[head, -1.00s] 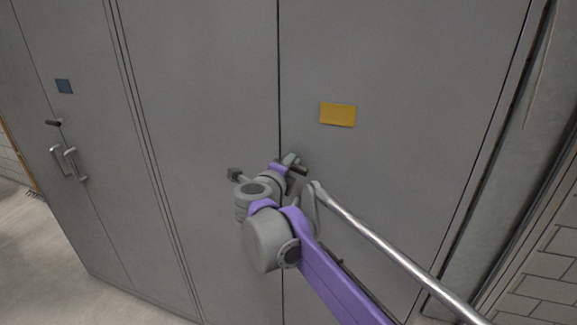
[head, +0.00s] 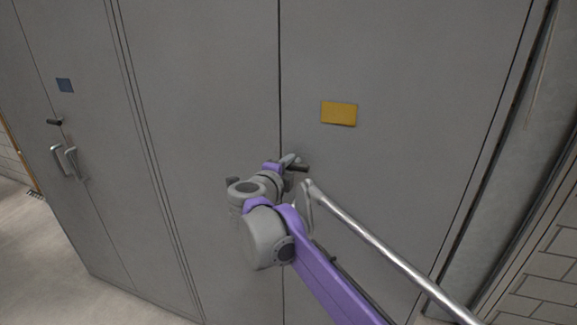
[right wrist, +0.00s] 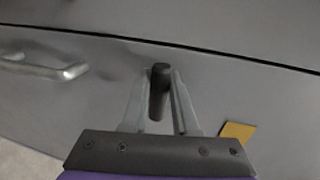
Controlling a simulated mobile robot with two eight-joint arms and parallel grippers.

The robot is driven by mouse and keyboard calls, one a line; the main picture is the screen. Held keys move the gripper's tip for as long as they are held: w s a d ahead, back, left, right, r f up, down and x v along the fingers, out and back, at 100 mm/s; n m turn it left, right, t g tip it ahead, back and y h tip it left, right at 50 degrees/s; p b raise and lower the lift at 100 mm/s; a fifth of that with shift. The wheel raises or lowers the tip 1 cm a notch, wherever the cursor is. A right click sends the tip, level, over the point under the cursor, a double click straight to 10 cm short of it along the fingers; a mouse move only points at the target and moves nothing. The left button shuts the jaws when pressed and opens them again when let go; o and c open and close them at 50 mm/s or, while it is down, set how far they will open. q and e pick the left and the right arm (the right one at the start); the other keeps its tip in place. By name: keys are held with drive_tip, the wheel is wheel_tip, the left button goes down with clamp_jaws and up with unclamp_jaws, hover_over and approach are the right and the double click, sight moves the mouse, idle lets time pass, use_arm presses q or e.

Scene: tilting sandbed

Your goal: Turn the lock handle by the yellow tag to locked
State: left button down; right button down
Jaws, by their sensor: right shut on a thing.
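The yellow tag (head: 339,113) is on the right door of the grey cabinet, above and right of my right gripper (head: 290,160). In the right wrist view the tag (right wrist: 238,134) shows at the lower right. There the dark lock handle (right wrist: 159,84) stands between the two fingers of my right gripper (right wrist: 158,98), which is shut on it. In the head view the gripper and wrist mostly hide this handle, so its angle is hard to tell. My left gripper is not in view.
A silver door pull (right wrist: 48,69) is left of the fingers in the right wrist view. Another cabinet at the far left has a blue tag (head: 64,86), a dark lock handle (head: 54,122) and silver pulls (head: 64,160). Floor (head: 45,230) is clear at the lower left.

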drive_tip(key=c, duration=0.7)
unclamp_jaws()
drive_tip(key=v, duration=1.1)
drive_tip(key=shift+b, duration=0.4)
drive_tip(key=shift+w, duration=0.1)
